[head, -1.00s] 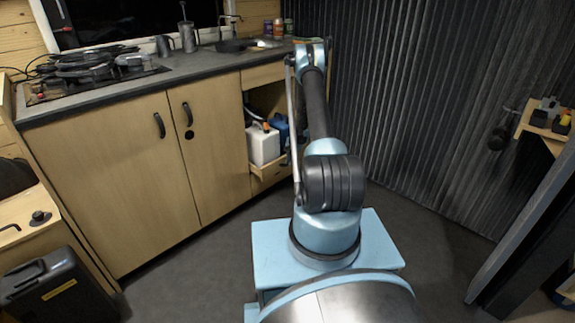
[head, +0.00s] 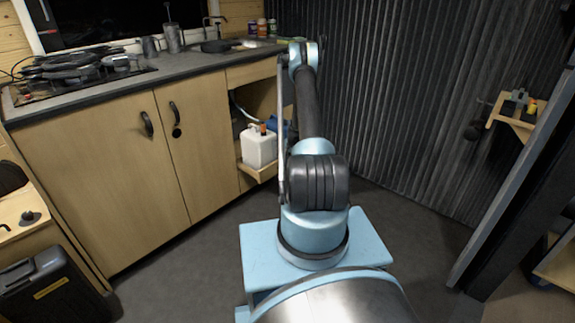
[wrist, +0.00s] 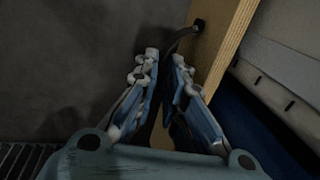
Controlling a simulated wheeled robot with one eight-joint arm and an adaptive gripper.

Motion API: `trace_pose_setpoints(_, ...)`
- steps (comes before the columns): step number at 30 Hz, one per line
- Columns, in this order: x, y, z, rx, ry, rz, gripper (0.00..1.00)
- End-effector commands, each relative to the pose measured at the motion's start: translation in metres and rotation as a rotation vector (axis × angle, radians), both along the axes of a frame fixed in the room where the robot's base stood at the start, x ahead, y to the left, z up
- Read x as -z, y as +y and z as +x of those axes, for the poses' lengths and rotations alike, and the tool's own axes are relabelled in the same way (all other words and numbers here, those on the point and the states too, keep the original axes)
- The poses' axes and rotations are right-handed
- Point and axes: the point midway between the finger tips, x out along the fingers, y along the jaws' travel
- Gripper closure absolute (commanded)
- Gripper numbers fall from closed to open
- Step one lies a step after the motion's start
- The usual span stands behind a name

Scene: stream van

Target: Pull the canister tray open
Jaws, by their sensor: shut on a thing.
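The canister tray (head: 258,173) is a low light-wood tray in the open bay at the right end of the counter. It stands partly out and carries a white canister (head: 259,148) and a blue canister beside it, mostly hidden by my arm. In the wrist view the tray's wooden front board (wrist: 228,42) runs along the right, with a dark curved handle (wrist: 182,36) on its outer face. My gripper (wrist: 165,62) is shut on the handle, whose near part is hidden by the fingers. The gripper is hidden behind my arm in the head view.
Closed cabinet doors (head: 100,180) stand left of the bay under the dark counter. A ribbed dark wall (head: 400,110) is at the right, with a small wooden shelf (head: 515,122). Grey floor is clear around my base.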

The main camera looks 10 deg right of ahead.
Motion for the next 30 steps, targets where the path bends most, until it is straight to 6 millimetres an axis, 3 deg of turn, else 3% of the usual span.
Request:
trace_pose_setpoints(1,0.0,-0.005,0.001,0.006,-0.003,-0.005,0.85)
trace_pose_setpoints(3,0.0,-0.005,0.001,0.006,-0.003,-0.005,0.72)
trace_pose_setpoints(17,-0.004,-0.003,0.0,0.003,-0.001,-0.002,0.72)
trace_pose_setpoints(30,-0.063,-0.009,-0.01,0.003,-0.001,-0.003,0.72)
